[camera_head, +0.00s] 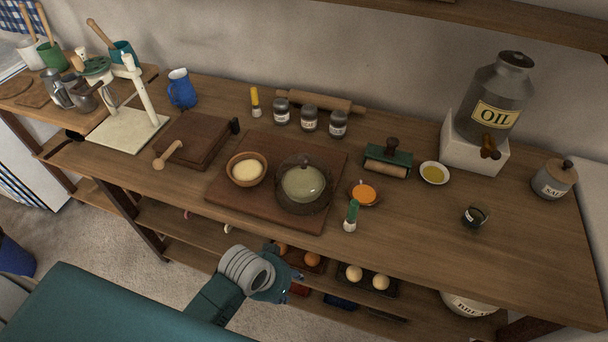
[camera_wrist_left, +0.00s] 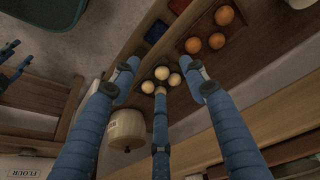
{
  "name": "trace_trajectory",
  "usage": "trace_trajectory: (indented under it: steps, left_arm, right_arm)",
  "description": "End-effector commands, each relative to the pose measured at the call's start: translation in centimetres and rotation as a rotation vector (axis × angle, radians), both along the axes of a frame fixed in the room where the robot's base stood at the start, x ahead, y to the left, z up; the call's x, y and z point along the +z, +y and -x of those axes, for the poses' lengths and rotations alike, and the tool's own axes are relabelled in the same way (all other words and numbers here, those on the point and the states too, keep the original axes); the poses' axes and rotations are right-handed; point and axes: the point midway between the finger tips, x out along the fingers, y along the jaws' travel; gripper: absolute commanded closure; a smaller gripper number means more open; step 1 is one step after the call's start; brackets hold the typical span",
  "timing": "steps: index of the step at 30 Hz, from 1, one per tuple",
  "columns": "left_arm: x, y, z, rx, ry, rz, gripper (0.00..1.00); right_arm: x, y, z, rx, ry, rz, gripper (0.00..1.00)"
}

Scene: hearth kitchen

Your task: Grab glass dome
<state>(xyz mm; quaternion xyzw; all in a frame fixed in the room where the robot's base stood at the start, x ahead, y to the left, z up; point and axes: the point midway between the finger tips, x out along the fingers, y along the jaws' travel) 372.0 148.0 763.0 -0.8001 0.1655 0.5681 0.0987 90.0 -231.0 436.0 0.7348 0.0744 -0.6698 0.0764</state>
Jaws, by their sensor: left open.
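A clear glass dome (camera_head: 304,172) with a dark knob sits on the brown wooden board (camera_head: 237,208) near the middle of the table. It covers a pale green round thing. My left gripper (camera_head: 286,285) is in front of and below the table's front edge in the head view, apart from the dome. In the left wrist view its blue fingers (camera_wrist_left: 160,88) are spread open with nothing held. The dome does not show in the left wrist view. My right gripper is not in view.
A wooden bowl (camera_head: 246,169) stands left of the dome; an orange-filled bowl (camera_head: 364,193) and green-topped shaker (camera_head: 351,216) stand right. Eggs (camera_head: 381,282) and oranges (camera_wrist_left: 217,41) sit on the lower shelf.

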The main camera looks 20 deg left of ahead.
Motion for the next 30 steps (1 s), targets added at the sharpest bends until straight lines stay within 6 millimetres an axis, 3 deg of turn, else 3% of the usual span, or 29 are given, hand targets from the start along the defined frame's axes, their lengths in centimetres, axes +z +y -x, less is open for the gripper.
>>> trace_trajectory:
  steps: [3,6,12,17,23,30]
  left_arm:
    - [6.4,-2.0,-2.0,-0.107,-0.058,0.017,0.56]
    - [10.0,-4.0,-3.4,-0.235,-0.088,0.023,0.56]
    - [14.6,-6.7,-5.8,-0.477,-0.132,-0.005,0.56]
    - [17.8,-7.7,-8.5,-0.698,-0.152,-0.072,0.56]
    - [22.5,-5.8,-13.5,-0.966,-0.126,-0.224,0.56]
    - [29.9,-0.1,-18.3,-1.129,-0.045,-0.38,0.56]
  right_arm:
    - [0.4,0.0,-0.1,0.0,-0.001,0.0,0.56]
    - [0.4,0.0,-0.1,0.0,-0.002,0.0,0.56]
    - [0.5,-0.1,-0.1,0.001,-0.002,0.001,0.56]
    - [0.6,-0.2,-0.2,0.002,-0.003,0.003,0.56]
    - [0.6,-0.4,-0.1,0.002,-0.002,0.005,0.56]
    - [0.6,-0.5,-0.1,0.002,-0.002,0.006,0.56]
